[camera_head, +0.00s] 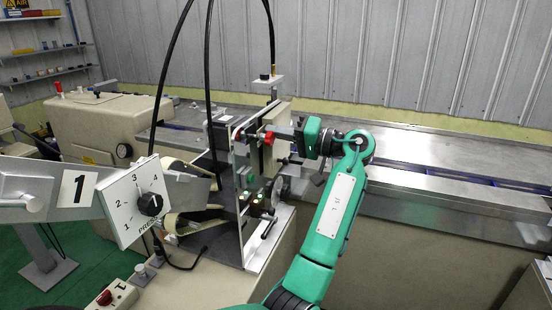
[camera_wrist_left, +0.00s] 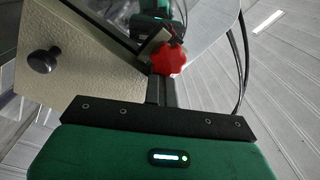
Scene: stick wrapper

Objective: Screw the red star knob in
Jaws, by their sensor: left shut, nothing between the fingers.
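My left gripper (camera_head: 277,134) reaches in from the right, level with the knob. Its narrow fingers (camera_wrist_left: 161,76) are shut and hold nothing, with their tips at the knob's lower edge. I cannot tell whether they touch it. The knob's shaft and hole are hidden. My right gripper is out of view.
A black round knob (camera_wrist_left: 41,61) sits on a beige panel beside the star knob. Black cables (camera_head: 209,80) arch above the machine. A numbered dial plate (camera_head: 128,215) stands at the front left. A long metal bench (camera_head: 430,160) runs behind my arm.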

